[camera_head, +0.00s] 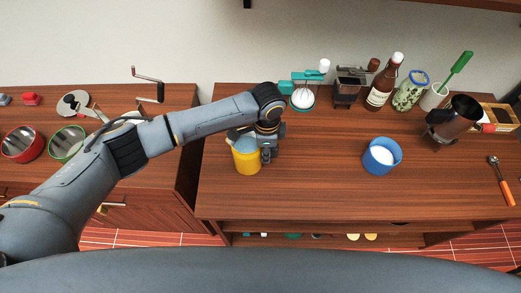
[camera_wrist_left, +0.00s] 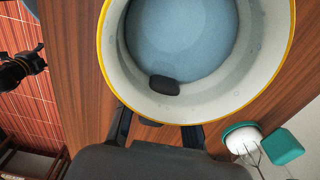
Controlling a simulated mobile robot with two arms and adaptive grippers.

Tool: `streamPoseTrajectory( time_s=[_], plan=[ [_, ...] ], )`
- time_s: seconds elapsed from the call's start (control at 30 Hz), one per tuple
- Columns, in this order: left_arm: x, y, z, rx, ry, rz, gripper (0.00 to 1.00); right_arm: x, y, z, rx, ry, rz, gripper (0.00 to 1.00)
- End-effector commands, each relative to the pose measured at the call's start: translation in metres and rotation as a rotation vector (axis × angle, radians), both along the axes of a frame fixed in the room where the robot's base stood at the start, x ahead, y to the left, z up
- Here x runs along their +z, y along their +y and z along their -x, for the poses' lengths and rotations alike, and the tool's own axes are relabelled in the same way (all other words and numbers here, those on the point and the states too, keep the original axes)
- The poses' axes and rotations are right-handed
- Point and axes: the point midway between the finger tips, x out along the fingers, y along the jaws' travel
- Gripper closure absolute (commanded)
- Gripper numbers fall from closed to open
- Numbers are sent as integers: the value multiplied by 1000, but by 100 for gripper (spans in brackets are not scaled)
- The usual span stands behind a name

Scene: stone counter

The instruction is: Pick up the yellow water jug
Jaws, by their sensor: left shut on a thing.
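The yellow water jug (camera_head: 247,157) stands upright near the left end of the right-hand wooden counter. Its yellow rim and pale inside wall (camera_wrist_left: 255,85) fill the upper part of the left wrist view, with a blue-grey surface inside. My left gripper (camera_head: 268,150) is at the right side of the jug and shut on it. In the left wrist view the gripper (camera_wrist_left: 158,125) reaches the jug's near rim, and a small dark pad shows inside the wall. The lower fingers are partly hidden by the rim. I cannot tell whether the jug's base touches the counter.
A blue cup (camera_head: 381,156) with white contents stands right of the jug, with clear counter between. A dark metal pitcher (camera_head: 455,119) and an orange-handled tool (camera_head: 501,181) are at right.

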Motion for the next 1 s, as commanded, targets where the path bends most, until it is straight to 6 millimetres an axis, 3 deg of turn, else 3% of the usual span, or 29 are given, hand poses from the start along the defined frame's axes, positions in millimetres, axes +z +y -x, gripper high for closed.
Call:
streamPoseTrajectory(
  time_s=[0.17, 0.3, 0.6, 0.8, 1.0],
  plan=[
    [11, -1, -1, -1, -4, 3, 100, -7, 0, -1, 0, -1, 0, 47],
    [33, -4, 0, -5, -6, 7, 100, -16, 0, -2, 0, -3, -1, 47],
    [94, -41, 45, -9, -4, 9, 100, -30, 0, -2, 1, -4, -1, 47],
    [113, -70, 79, -6, -4, 8, 100, -39, 1, -3, 1, -4, -1, 47],
    [126, -86, 99, -4, -2, 5, 100, -44, 1, -2, 1, -4, -1, 47]
  ],
)
